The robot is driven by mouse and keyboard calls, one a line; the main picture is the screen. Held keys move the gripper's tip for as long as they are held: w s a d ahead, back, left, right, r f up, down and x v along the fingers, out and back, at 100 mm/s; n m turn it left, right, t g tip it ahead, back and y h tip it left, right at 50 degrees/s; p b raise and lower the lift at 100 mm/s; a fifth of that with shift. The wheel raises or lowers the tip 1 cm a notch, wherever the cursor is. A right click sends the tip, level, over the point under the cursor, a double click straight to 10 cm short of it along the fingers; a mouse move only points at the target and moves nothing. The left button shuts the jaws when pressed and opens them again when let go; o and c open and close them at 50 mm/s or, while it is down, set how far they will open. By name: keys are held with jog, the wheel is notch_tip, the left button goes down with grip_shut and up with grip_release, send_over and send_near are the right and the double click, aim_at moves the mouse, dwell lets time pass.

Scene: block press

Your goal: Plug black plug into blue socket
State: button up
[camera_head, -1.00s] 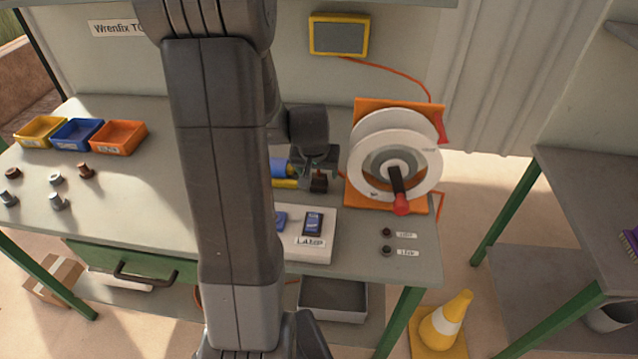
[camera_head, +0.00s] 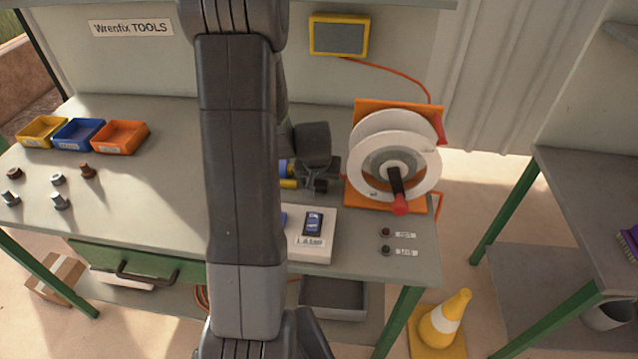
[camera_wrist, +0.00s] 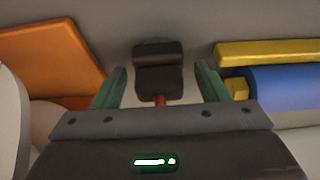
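The black plug (camera_wrist: 158,82) stands between the two green fingers of my gripper (camera_wrist: 162,84) in the wrist view, with a short orange-red cable end below it. Gaps show between the plug and both fingers, so the gripper is open around it. In the head view the plug (camera_head: 321,186) is a small dark block under my gripper, partly covered. A blue cylindrical part (camera_wrist: 288,88), which may be the blue socket, lies to the right of the fingers in the wrist view, beside a yellow bar (camera_wrist: 270,50). In the head view my arm hides most of both.
A cable reel (camera_head: 390,150) on an orange stand is close on the gripper's right. A lamp switch box (camera_head: 318,250) sits nearer the bench front. Yellow, blue and orange bins (camera_head: 120,137) and several small knobs are on the left. The bench's left middle is clear.

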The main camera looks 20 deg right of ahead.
jog(key=c, duration=0.9)
notch_tip(320, 180, up, 10)
jog(key=shift+b, duration=0.3)
